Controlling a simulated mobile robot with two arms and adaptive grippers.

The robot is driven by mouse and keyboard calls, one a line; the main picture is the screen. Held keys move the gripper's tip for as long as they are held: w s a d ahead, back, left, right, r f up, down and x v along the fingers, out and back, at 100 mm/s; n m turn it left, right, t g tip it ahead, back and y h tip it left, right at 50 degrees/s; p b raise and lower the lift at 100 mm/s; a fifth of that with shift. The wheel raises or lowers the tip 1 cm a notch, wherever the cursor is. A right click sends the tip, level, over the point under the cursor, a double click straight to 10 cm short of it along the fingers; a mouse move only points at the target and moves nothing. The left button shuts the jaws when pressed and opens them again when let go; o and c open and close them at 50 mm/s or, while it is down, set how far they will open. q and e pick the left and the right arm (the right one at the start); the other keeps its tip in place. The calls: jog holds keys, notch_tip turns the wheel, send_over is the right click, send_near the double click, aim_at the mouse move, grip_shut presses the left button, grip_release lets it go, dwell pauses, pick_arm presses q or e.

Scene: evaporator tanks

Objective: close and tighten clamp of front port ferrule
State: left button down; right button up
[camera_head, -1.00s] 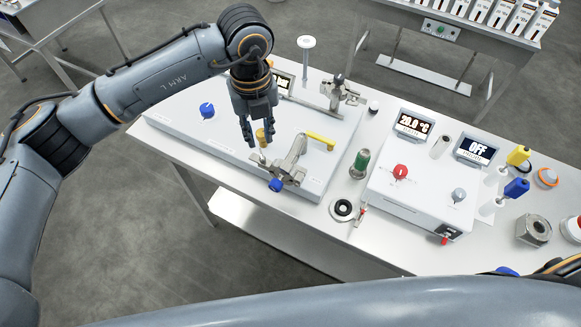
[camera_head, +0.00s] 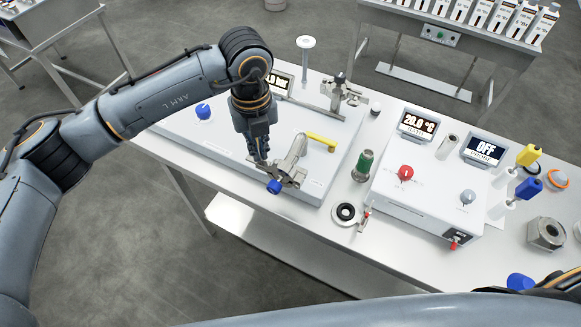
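The front port (camera_head: 296,158) is a metal fitting on the near part of the white panel on the bench. Its metal clamp (camera_head: 287,178) sits at its near end, with a blue knob (camera_head: 274,187) on the near side. My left gripper (camera_head: 262,160) points down at the left side of the clamp, its fingertips at or very near it. The fingers look close together, and whether they hold anything is hidden. My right gripper is not visible.
A yellow handle (camera_head: 321,138) stands right behind the front port. A second fitting (camera_head: 340,92) is at the back. A green-topped part (camera_head: 363,163), a black ring (camera_head: 346,212) and a control box (camera_head: 425,190) with a red knob are to the right.

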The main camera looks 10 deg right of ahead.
pick_arm(q)
jog(key=shift+f+m+b, duration=0.2)
jog(key=shift+m+b, duration=0.5)
jog(key=shift+b, duration=0.15)
jog(key=shift+m, duration=0.3)
jog(key=shift+r, duration=0.2)
jog(key=shift+f+m+b, duration=0.2)
jog(key=shift+m+b, duration=0.4)
jog(key=shift+b, duration=0.2)
jog(key=shift+m+b, duration=0.3)
jog(key=shift+m, duration=0.1)
jog(key=shift+r+m, duration=0.2)
jog(key=shift+m, duration=0.1)
